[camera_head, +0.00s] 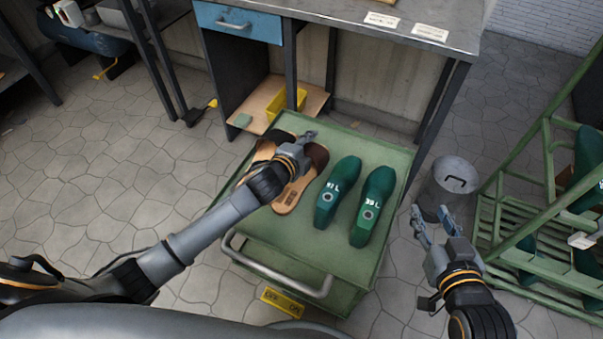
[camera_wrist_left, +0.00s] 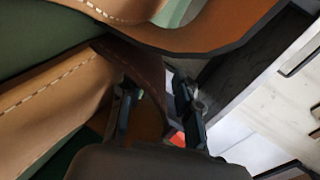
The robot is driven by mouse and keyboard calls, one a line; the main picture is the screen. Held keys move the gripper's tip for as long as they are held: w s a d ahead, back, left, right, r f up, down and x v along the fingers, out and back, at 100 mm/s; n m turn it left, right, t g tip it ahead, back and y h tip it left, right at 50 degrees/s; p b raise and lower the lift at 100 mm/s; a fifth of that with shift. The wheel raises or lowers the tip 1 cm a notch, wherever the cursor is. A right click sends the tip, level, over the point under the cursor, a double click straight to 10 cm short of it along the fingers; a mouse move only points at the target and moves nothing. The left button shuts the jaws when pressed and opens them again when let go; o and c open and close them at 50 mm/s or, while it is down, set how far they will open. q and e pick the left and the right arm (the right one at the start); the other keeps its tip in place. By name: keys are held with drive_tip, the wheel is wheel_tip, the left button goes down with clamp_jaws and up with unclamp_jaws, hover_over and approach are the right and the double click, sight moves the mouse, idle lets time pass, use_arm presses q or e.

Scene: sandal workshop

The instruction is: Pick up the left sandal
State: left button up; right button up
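Two tan sandals with dark brown straps lie side by side on a green cart. The left sandal (camera_head: 262,153) is partly hidden by my left arm; the right sandal (camera_head: 290,195) shows its tan insole and printed heel. My left gripper (camera_head: 306,139) is low over the strap end of the pair. In the left wrist view, its fingers (camera_wrist_left: 158,105) are apart, with a dark brown strap (camera_wrist_left: 147,72) between or just behind them; contact is not clear. Stitched tan leather (camera_wrist_left: 50,105) fills the left side there. My right gripper (camera_head: 432,220) is open and empty, right of the cart.
Two green shoe lasts (camera_head: 372,205) stand on the cart top (camera_head: 285,244), right of the sandals. A workbench (camera_head: 345,18) is behind the cart. A metal bin (camera_head: 452,180) and a green rack (camera_head: 508,205) stand at the right.

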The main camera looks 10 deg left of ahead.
use_arm(q)
clamp_jaws()
drive_tip(key=shift+r, duration=0.1)
idle(0.4)
